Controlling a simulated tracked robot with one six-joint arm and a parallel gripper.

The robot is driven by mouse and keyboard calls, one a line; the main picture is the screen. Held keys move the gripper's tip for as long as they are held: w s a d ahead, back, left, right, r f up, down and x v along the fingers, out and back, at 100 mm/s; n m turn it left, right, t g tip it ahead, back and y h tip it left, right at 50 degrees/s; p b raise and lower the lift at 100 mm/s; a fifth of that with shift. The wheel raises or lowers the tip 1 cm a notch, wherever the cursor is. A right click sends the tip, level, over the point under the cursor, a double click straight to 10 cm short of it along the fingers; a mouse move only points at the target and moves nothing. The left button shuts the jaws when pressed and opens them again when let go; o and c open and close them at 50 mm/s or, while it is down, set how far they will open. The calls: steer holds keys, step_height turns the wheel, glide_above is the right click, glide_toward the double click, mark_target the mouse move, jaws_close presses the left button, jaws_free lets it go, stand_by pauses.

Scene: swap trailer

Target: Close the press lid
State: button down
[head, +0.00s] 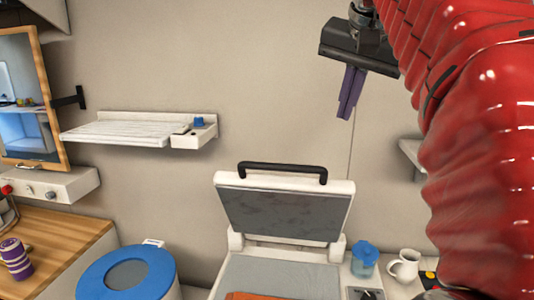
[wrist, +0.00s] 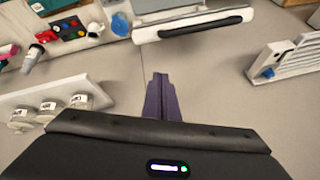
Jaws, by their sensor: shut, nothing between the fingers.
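The press lid (head: 285,212) stands raised and tilted back in the head view, with its grey inner face showing and a black bar handle (head: 282,167) along its top edge. The grey press bed (head: 285,270) lies below it with an orange cloth (head: 258,295) on it, cut off by the frame. My gripper (head: 348,105) is above and to the right of the lid, apart from it. Its purple fingers are shut and empty. In the wrist view my gripper (wrist: 159,85) points toward bare wall, and the lid's handle (wrist: 201,24) shows beyond the fingertips.
A blue-lidded jar (head: 364,260) and a white mug (head: 404,266) stand right of the press. A round blue-rimmed bin (head: 127,272) is at its left. A wall shelf (head: 135,132) hangs left. Open space lies between my gripper and the lid.

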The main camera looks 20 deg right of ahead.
steer(key=x, duration=0.9)
steer(key=shift+w+f, duration=0.2)
steer(key=shift+f, duration=0.15)
steer(key=shift+a+f, duration=0.15)
steer(key=shift+f, duration=0.15)
steer(key=shift+s+a+f, duration=0.35)
steer(key=shift+a+f, duration=0.2)
steer(key=shift+s+a+f, duration=0.3)
steer(key=shift+a+f, duration=0.25)
steer(key=shift+a, duration=0.05)
steer(key=shift+a, duration=0.35)
steer(key=shift+d, duration=0.2)
steer(key=shift+s+f, duration=0.1)
